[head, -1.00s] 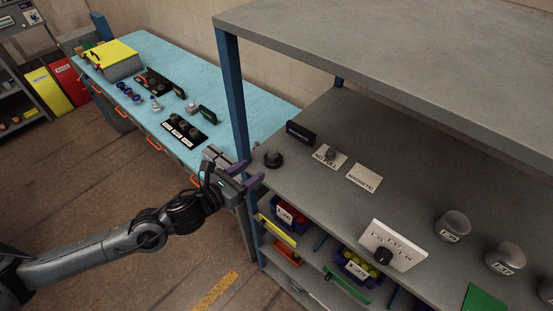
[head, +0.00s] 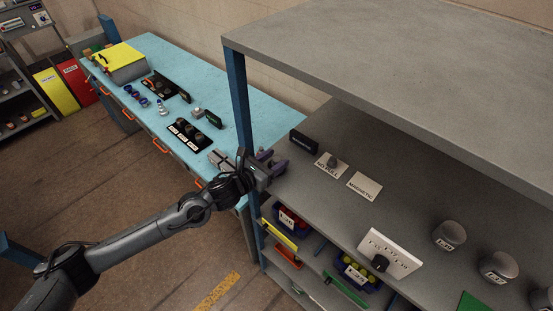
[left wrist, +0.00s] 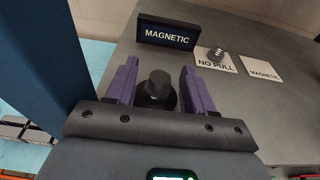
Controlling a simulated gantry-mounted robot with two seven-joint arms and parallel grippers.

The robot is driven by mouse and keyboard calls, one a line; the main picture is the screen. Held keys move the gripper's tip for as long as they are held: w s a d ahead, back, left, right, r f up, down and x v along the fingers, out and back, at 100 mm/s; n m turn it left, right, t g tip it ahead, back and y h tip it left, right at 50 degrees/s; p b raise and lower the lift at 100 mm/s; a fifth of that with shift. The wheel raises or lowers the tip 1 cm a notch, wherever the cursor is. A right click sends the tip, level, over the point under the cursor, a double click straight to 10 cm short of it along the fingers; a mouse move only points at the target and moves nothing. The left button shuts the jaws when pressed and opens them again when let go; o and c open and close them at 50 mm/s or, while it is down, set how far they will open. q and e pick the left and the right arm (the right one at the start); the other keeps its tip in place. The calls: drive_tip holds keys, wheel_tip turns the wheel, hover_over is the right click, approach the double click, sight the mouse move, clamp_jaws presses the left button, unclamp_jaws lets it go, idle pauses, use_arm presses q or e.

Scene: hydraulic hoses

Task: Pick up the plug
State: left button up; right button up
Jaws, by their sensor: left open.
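A small black plug with a rounded top and a wider base stands on the grey shelf (head: 330,215). In the left wrist view the plug (left wrist: 158,88) is between the two purple fingers of my left gripper (left wrist: 158,84), with gaps on both sides. In the head view my left gripper (head: 271,163) is open at the shelf's left end and hides the plug. My right gripper is not in view.
A black MAGNETIC sign (head: 303,141) stands just behind. A NO PULL plate (head: 330,166) with a knob and a MAGNETIC plate (head: 364,186) lie to the right. A blue post (head: 240,100) rises close to the gripper. An upper shelf (head: 400,70) overhangs.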

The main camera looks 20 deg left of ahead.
use_arm(q)
drive_tip(key=shift+w+d+f, duration=0.15)
drive_tip(key=shift+w+d, duration=0.1)
drive_tip(key=shift+w, duration=0.3)
clamp_jaws()
